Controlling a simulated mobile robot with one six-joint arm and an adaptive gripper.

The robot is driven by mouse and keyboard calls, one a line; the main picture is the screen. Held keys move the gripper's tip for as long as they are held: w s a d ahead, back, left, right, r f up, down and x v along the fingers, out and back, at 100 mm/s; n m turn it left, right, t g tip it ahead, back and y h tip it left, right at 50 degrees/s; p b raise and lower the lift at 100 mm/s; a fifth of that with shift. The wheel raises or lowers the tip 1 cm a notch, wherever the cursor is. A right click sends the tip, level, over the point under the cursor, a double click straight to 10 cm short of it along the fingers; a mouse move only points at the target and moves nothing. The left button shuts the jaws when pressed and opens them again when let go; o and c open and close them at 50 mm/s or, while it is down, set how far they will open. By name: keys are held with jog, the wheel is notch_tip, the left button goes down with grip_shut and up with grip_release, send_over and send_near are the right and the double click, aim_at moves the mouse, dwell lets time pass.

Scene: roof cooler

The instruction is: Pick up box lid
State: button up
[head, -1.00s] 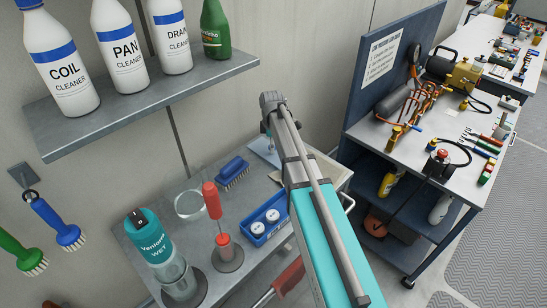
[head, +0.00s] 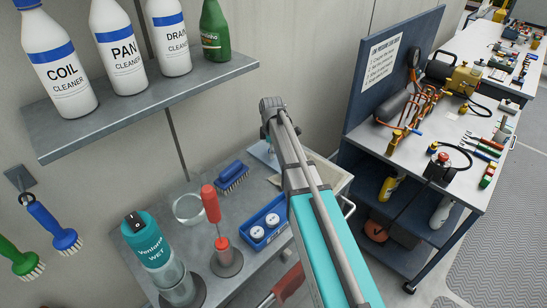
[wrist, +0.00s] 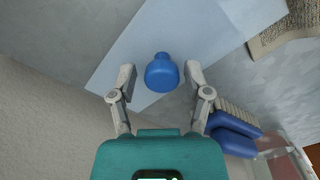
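A flat pale blue plate with a rounded blue knob (wrist: 162,74), which I take for the box lid (wrist: 195,35), lies on the grey bench in the wrist view. Part of the pale blue plate (head: 262,152) also shows behind my arm in the head view. My gripper (wrist: 159,76) is open in the wrist view. Its two fingers stand either side of the knob, with a gap on each side in the picture. Whether the fingertips are down at knob height is hard to tell. In the head view my arm mostly hides the gripper.
A blue brush (head: 232,176) lies close to the plate. A blue tray (head: 246,236) with two white round pieces, a red-handled tool (head: 212,207) and a teal-capped bottle (head: 150,245) stand nearer. A shelf (head: 150,105) of cleaner bottles hangs above. The wall is close behind.

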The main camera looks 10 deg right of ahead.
grip_shut()
jog(key=shift+r, duration=0.2)
notch_tip(320, 180, up, 3)
jog(key=p, duration=0.3)
jog(key=s+a+r+p, duration=0.1)
jog(key=s+r+p, duration=0.8)
jog(key=s, duration=0.5)
jog(key=shift+a+r+p, duration=0.3)
jog(key=shift+a+p, duration=0.05)
jog(key=shift+p, duration=0.15)
